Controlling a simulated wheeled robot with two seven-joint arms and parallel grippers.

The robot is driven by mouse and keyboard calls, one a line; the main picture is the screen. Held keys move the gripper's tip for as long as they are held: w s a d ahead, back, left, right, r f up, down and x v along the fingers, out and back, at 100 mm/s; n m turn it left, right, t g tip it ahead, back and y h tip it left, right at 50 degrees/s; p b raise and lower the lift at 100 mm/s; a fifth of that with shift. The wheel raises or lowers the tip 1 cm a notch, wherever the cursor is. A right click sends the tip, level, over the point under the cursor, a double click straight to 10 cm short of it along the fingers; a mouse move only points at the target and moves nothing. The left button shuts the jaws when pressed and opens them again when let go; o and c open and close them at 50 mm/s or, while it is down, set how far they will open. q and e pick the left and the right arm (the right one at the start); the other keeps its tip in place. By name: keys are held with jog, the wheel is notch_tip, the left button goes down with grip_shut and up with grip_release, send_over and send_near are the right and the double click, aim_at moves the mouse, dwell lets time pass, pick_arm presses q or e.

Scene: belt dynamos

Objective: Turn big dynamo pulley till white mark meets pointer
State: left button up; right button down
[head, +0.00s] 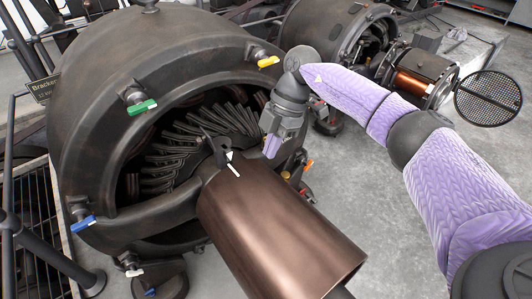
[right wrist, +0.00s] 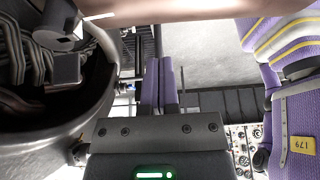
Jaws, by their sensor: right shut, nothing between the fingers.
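The big dynamo pulley (head: 285,235) is a brown metallic drum at the front of the big dark dynamo (head: 150,65). A white mark (head: 234,170) shows on the pulley's rim nearest the dynamo. The dark pointer (head: 219,147) with a white tip stands just above that rim; the mark lies close to its tip, roughly in line. In the right wrist view the pulley (right wrist: 200,9) crosses the top, with the mark (right wrist: 98,16) at its left end. My right gripper (head: 271,148) is shut and empty, above and right of the pulley's dynamo end, apparently not touching it. My left gripper is not in view.
Coloured-handled taps, including green (head: 141,107), yellow (head: 268,62) and blue (head: 83,223), stick out from the dynamo housing. A smaller dynamo (head: 335,35) and a round mesh guard (head: 488,99) stand behind. Grey floor (head: 350,185) is clear right of the pulley.

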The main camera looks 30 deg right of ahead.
aim_at(267, 188)
jog(key=b+x, duration=0.2)
jog(key=x, duration=0.2)
jog(key=b+x, duration=0.2)
jog(key=x, duration=0.2)
jog(key=shift+d+f, duration=0.1)
jog(key=shift+f, duration=0.25)
jog(key=shift+d+f+b, duration=0.9)
jog(key=shift+f+b, duration=0.05)
jog(key=shift+b, duration=0.25)
jog(key=shift+w+d+f, duration=0.1)
jog(key=shift+d, duration=0.25)
jog(key=shift+d+b, duration=0.25)
jog(key=shift+b, duration=0.15)
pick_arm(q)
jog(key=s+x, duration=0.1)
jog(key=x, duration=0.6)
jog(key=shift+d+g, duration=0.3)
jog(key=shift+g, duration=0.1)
